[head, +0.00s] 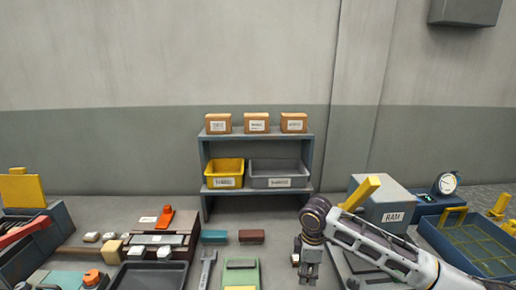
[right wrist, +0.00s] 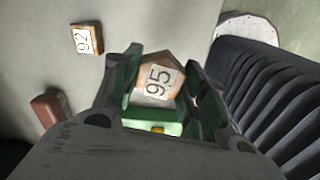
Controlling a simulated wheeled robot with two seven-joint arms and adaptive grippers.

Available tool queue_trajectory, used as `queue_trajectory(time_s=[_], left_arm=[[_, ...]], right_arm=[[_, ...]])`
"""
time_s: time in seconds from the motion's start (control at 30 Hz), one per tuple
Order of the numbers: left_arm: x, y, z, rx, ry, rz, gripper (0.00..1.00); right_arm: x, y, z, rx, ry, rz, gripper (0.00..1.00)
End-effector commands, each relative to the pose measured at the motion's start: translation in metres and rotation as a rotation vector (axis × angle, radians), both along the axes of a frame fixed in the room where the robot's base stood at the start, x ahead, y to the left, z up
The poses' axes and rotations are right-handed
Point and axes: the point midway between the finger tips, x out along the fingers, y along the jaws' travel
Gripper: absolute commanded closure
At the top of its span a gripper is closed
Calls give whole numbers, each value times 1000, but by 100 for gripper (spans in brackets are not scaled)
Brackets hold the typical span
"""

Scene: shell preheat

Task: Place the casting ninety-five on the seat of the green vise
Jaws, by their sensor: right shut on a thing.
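The casting ninety-five (right wrist: 158,82) is a tan five-sided block with a white label reading 95, in the middle of the right wrist view. My right gripper (right wrist: 165,85) is shut on it, with a dark green finger on each side. In the head view my right gripper (head: 310,272) points down over the bench, right of the green vise (head: 240,267). The held casting cannot be made out there. The vise's seat is only partly in view at the bottom edge. My left gripper is not in view.
A block labelled 92 (right wrist: 86,40) and a reddish-brown block (right wrist: 48,109) lie near the gripper. A wrench (head: 207,268) lies left of the vise. Teal (head: 214,237) and brown (head: 252,236) blocks lie behind it. A machine marked RAM (head: 385,205) stands to the right.

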Motion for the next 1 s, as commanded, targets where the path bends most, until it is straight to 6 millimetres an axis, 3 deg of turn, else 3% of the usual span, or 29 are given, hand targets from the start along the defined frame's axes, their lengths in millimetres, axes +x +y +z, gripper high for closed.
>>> queue_trajectory(time_s=[0.63, 1.0], left_arm=[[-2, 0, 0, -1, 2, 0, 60], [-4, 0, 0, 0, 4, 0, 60]], right_arm=[[4, -4, 2, 1, 0, -527, 82], [14, -7, 14, 1, 0, -843, 82]])
